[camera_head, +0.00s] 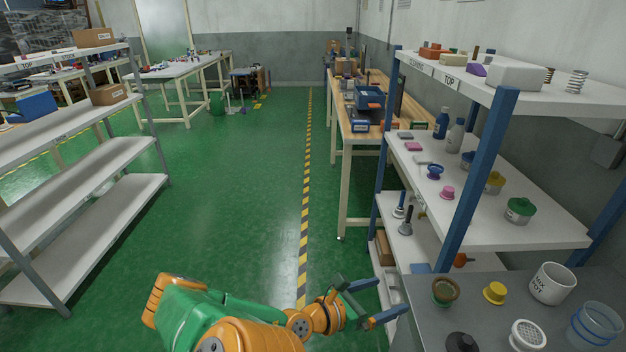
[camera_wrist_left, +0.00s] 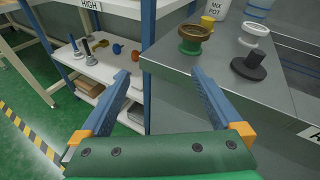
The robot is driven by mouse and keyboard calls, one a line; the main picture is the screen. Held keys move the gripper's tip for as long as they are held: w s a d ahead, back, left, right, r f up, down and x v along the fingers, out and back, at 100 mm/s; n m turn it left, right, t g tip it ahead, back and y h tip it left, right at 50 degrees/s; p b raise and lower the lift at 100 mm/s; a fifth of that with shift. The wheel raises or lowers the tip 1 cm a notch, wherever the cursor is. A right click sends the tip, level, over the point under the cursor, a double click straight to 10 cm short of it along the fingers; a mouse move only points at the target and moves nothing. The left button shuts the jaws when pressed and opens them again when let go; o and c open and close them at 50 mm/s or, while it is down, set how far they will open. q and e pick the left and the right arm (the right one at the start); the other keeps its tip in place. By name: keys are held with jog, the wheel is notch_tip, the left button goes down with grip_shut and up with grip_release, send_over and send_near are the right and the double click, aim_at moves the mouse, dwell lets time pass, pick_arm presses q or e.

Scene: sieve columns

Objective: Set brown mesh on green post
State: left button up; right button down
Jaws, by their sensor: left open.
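The brown mesh (camera_head: 445,289) is a round, bowl-like piece on the grey bench at the lower right. In the left wrist view, the brown mesh (camera_wrist_left: 196,31) sits on top of a green base (camera_wrist_left: 190,48), which looks like the green post. How well it is seated I cannot tell. My left gripper (camera_head: 392,296) is open and empty, left of the bench edge. In the left wrist view its blue fingers (camera_wrist_left: 158,73) are spread, with the brown mesh beyond the right fingertip and apart from it. My right gripper is not in view.
On the grey bench (camera_head: 425,325) stand a yellow post (camera_head: 495,292), a white mesh (camera_head: 527,335), a black post (camera_head: 462,342), a white mix pot (camera_head: 552,283) and a clear bluish container (camera_head: 594,325). A blue-framed shelf (camera_head: 530,230) rises behind. Green floor is clear leftward.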

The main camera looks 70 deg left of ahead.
pick_arm(q)
jog(key=s+a+f+n+g+y, duration=0.2)
jog(key=s+a+f+n+g, duration=0.15)
jog(key=s+f+n, duration=0.45)
jog(key=s+a+f+n+g+y, duration=0.2)
jog(key=s+a+f+n+g, duration=0.3)
jog(key=f, duration=0.6)
jog(key=s+d+f+n+g+h, duration=0.1)
jog(key=s+d+f+n+g, duration=0.1)
jog(key=s+d+f+n, duration=0.45)
jog(key=s+d+f+n+g+h, duration=0.2)
jog(key=s+d+f+n, duration=0.1)
jog(key=d, duration=0.5)
jog(key=s+d+f+n+g+h, duration=0.1)
jog(key=s+d+f+n+h, duration=0.1)
jog(key=s+d+f+n, duration=0.2)
jog(key=d+f+n, duration=0.2)
jog(key=d+n, duration=0.2)
jog(key=d, duration=0.1)
jog(key=shift+d+g, duration=0.15)
jog(key=shift+g, duration=0.2)
